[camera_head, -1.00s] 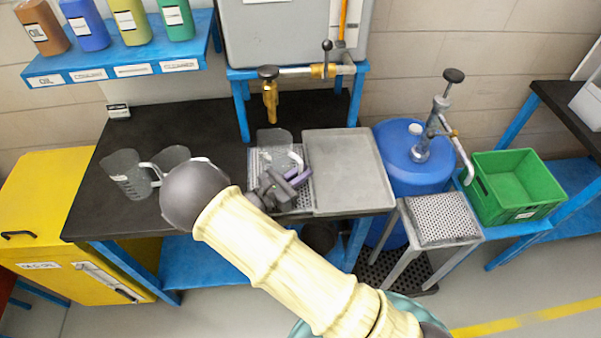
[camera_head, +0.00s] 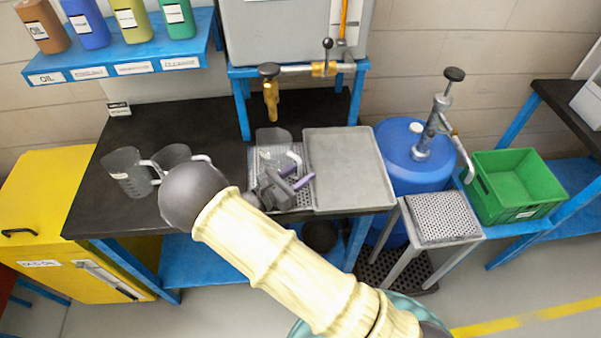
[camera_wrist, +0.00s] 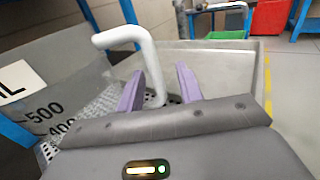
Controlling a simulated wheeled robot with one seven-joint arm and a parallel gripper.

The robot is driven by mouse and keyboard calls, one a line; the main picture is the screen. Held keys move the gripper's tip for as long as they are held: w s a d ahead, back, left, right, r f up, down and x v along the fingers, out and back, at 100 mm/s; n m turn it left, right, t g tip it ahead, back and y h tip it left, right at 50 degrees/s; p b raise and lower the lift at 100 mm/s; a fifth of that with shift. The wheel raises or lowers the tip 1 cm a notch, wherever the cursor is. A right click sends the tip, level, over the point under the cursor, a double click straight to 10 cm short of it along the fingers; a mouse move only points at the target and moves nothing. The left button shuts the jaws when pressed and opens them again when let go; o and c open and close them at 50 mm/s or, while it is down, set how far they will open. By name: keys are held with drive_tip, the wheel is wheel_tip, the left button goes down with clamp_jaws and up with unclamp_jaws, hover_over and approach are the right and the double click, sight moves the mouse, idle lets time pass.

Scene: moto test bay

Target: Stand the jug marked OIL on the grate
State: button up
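A clear grey jug (camera_head: 273,139) with a white handle stands upright on the perforated grate (camera_head: 256,182), below the brass tap. In the wrist view the jug (camera_wrist: 62,78) fills the left side, with 500 and 400 marks and a white label cut off to an "L". Its white handle (camera_wrist: 150,55) comes down between my two purple fingers, with gaps visible beside it. My gripper (camera_head: 299,177) is open at the handle; it also shows in the wrist view (camera_wrist: 160,92). My gripper and arm hide part of the grate.
Two more clear jugs (camera_head: 127,172) stand left on the black bench (camera_head: 225,115). A grey tray (camera_head: 350,170) adjoins the grate's right side. A brass tap (camera_head: 271,95) hangs above the jug. A blue drum (camera_head: 405,160), perforated stand (camera_head: 440,217) and green crate (camera_head: 515,187) are to the right.

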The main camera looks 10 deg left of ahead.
drive_tip(key=b+v, duration=0.3)
drive_tip(key=v, duration=1.4)
drive_tip(key=w+d+m+g, duration=0.1)
drive_tip(key=d+g, duration=0.1)
drive_tip(key=d, duration=0.1)
drive_tip(key=w+d+r+m+g, duration=0.1)
drive_tip(key=d+m+g, duration=0.1)
drive_tip(key=d+g, duration=0.1)
drive_tip(key=w+d+m+g+p, duration=0.1)
drive_tip(key=d+m+g, duration=0.1)
drive_tip(key=d, duration=0.3)
drive_tip(key=shift+w+r, duration=0.25)
drive_tip(key=shift+r, duration=0.05)
drive_tip(key=s+d+r+m+g+y+p, duration=0.1)
drive_tip(key=d+r+m+y, duration=0.4)
drive_tip(key=d+m, duration=0.6)
drive_tip(key=s+d+r+m+g+y+p, duration=0.2)
drive_tip(key=d+r+m+y, duration=0.4)
drive_tip(key=d+m, duration=0.5)
drive_tip(key=s+d+y+p, duration=0.1)
drive_tip(key=s, duration=0.1)
drive_tip(key=shift+s+g, duration=0.3)
drive_tip(key=shift+r, duration=0.1)
drive_tip(key=shift+c, duration=0.5)
